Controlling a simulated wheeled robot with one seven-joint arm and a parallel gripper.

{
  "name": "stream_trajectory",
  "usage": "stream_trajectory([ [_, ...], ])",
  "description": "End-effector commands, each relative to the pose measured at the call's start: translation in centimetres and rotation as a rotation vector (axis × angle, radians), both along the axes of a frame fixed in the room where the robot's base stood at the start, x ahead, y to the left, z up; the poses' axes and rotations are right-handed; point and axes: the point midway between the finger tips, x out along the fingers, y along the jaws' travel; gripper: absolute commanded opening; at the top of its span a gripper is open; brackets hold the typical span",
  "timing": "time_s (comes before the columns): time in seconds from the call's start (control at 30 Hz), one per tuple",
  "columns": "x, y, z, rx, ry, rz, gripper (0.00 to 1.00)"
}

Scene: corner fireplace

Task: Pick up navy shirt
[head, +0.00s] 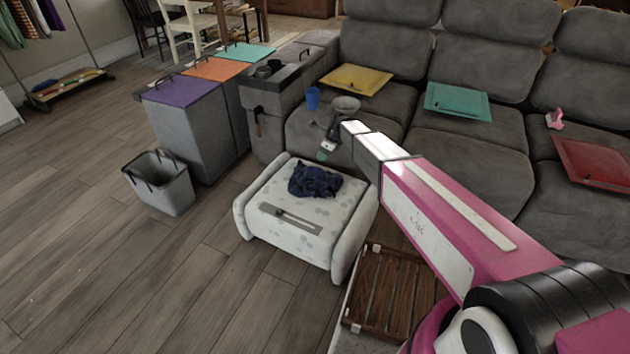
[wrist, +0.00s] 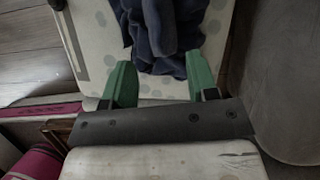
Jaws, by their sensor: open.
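The navy shirt (head: 315,181) lies crumpled on top of a white spotted ottoman (head: 290,240). In the wrist view the shirt (wrist: 165,35) fills the top middle, partly cut off by the frame edge. My gripper (wrist: 160,80) has two green fingers spread apart, with the shirt's lower edge reaching between and beyond their tips. I cannot tell whether the fingers touch it. In the head view my gripper (head: 322,154) shows small, above and behind the shirt, at the end of my pink arm. Nothing is held in it.
A grey sofa (head: 465,150) with yellow (head: 356,79), green (head: 458,102) and red (head: 597,164) flat items stands behind and right. A blue cup (head: 313,98) stands near the console. A grey basket (head: 160,182) and lidded bins (head: 190,125) stand left. A wooden crate (head: 390,295) is in front.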

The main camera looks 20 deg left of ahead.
Motion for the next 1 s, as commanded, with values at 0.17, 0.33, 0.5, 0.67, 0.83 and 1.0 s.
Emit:
stream_trajectory([
  [0.17, 0.1, 0.8, -1.7, 0.001, 0.005, -0.006, 0.53],
  [0.33, 0.0, 1.8, -4.1, 0.000, 0.004, -0.005, 0.53],
  [0.5, -0.1, 2.2, -5.2, 0.001, 0.003, -0.004, 0.53],
  [0.67, -0.2, 2.3, -6.6, 0.000, 0.004, -0.004, 0.53],
  [0.83, -0.2, 2.9, -8.9, 0.000, 0.004, -0.004, 0.53],
  [1.0, -0.3, 3.4, -10.2, 0.001, 0.003, -0.004, 0.53],
])
